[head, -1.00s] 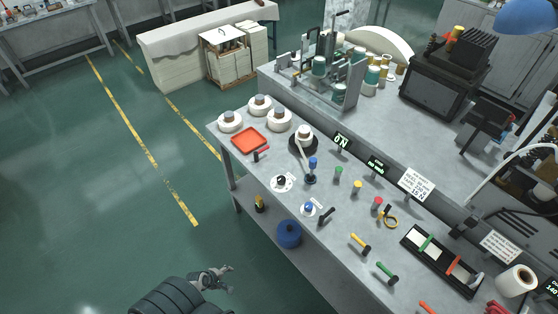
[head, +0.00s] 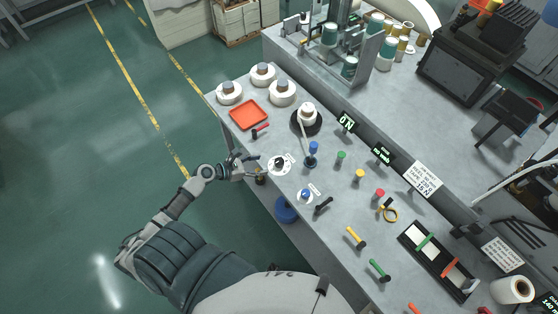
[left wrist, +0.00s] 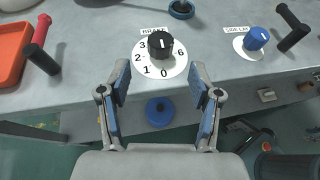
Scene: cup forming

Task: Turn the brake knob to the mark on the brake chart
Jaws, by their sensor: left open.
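The brake knob (head: 279,162) is black and sits on a round white dial near the table's left edge. In the left wrist view the knob (left wrist: 160,45) has a white line on top pointing roughly away from me; the dial (left wrist: 145,62) shows 0, 1, 2, 3 and 6, with the far part hidden behind the knob. My left gripper (head: 259,167) is open and empty at the table edge, beside the dial. In the left wrist view its fingers (left wrist: 160,78) are apart, with the knob beyond the gap.
A blue knob (head: 305,195) on a smaller dial stands to the right. A blue-topped lever (head: 313,150) is behind the dial. A red tray (head: 248,114) and white rolls stand at the back left. A display (head: 346,123) reads 0 N.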

